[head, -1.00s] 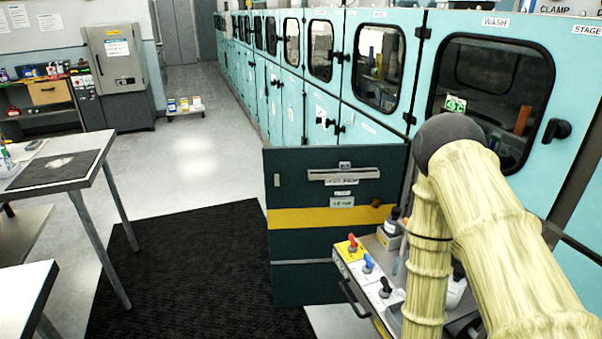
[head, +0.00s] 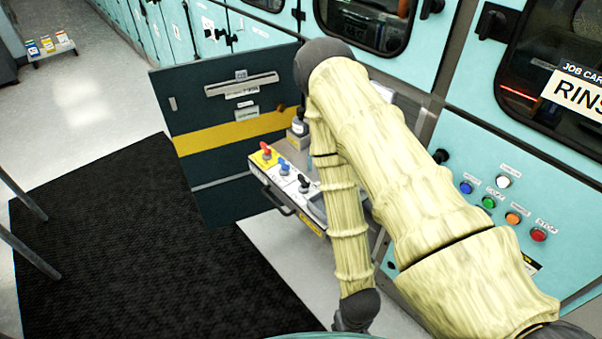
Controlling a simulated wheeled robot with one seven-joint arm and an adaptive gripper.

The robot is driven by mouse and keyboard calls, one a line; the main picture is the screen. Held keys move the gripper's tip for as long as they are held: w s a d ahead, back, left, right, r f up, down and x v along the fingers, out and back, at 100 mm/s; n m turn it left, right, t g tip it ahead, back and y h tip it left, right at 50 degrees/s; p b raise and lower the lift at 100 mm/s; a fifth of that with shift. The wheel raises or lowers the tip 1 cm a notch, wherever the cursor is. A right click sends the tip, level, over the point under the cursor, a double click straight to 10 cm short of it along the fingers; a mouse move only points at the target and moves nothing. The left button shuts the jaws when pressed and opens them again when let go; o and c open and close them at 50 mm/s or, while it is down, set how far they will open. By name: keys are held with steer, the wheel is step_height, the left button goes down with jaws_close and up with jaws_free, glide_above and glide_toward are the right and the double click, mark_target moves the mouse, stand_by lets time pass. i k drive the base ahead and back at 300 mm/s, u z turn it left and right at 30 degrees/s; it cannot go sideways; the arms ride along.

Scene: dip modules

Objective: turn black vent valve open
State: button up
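The black vent valve (head: 304,184) is the nearest of three small levers in a row on a light panel (head: 292,193) in the head view. The blue valve (head: 284,168) is in the middle and the red valve (head: 266,151) is at the far end, on a yellow patch. The black lever is small, and I cannot tell its exact setting. My forearm hangs just right of the panel. It ends in a dark joint at the bottom edge, well below the valves in the picture. My gripper's fingers do not show.
An open dark door with a yellow stripe (head: 228,132) stands left of the panel. A drawer-like handle (head: 272,201) juts from the panel's front. Coloured buttons (head: 513,218) are on the right wall. A black mat (head: 130,240) lies left.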

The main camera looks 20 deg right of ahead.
mark_target(305, 182)
steer(key=k, duration=1.3)
steer(key=z, duration=0.35)
steer(key=i, duration=0.7)
steer(key=u, duration=0.35)
